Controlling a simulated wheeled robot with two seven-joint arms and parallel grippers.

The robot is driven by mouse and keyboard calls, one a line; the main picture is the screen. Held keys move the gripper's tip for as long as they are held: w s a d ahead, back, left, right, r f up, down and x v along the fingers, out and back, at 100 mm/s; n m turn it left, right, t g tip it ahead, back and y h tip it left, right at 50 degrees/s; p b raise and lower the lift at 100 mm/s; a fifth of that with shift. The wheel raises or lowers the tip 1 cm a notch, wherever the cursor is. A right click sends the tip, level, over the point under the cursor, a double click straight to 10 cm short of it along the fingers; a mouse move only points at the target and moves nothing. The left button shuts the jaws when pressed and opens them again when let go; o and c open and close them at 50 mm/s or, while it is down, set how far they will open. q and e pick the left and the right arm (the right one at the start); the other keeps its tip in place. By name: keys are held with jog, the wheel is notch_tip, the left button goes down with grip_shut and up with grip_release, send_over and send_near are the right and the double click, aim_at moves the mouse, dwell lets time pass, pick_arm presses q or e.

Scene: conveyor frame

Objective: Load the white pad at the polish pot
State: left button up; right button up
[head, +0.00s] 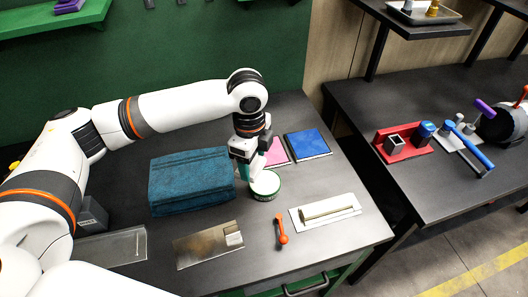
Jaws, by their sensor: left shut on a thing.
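The polish pot (266,188), a low round tin with a green side and a pale top, stands on the dark table near its middle. My left gripper (253,178) points down at the pot's far left edge. It is shut on the white pad (257,170), a small pale piece mostly hidden between the fingers. The pad is at or just above the pot's top; I cannot tell whether it touches. My right gripper is not in view.
A folded teal cloth (190,181) lies left of the pot. Pink (276,151) and blue (308,145) pads lie behind. A stained metal plate (208,246), an orange-handled tool (281,232) and a white tray with a rod (325,212) lie in front. A second table stands right.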

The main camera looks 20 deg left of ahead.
aim_at(264, 157)
pick_arm(q)
jog(key=m, duration=0.1)
jog(key=w+m, duration=0.1)
jog(key=m, duration=0.1)
jog(key=m+p, duration=0.1)
jog(key=m, duration=0.1)
jog(key=shift+w+d+f, duration=0.15)
jog(key=shift+d+f, duration=0.1)
jog(key=shift+d, duration=0.1)
jog(key=m, duration=0.3)
jog(key=shift+w+d+f+p, duration=0.1)
jog(key=shift+w+f+p, duration=0.15)
jog(key=shift+p, duration=0.1)
jog(key=m, duration=0.3)
jog(key=m+p, duration=0.1)
jog(key=shift+w+d+f+m, duration=0.25)
jog(key=shift+w+f+m, duration=0.1)
jog(key=shift+w+m, duration=0.05)
jog(key=m, duration=0.3)
jog(key=f+m, duration=0.1)
jog(key=shift+w+d+f+m+p, duration=0.1)
jog(key=shift+w+d+m+p, duration=0.05)
jog(key=shift+w+m+p, duration=0.2)
notch_tip(264, 157, down, 6)
jog(key=b, duration=0.7)
jog(key=shift+f+b, duration=0.35)
jog(key=shift+f, duration=0.1)
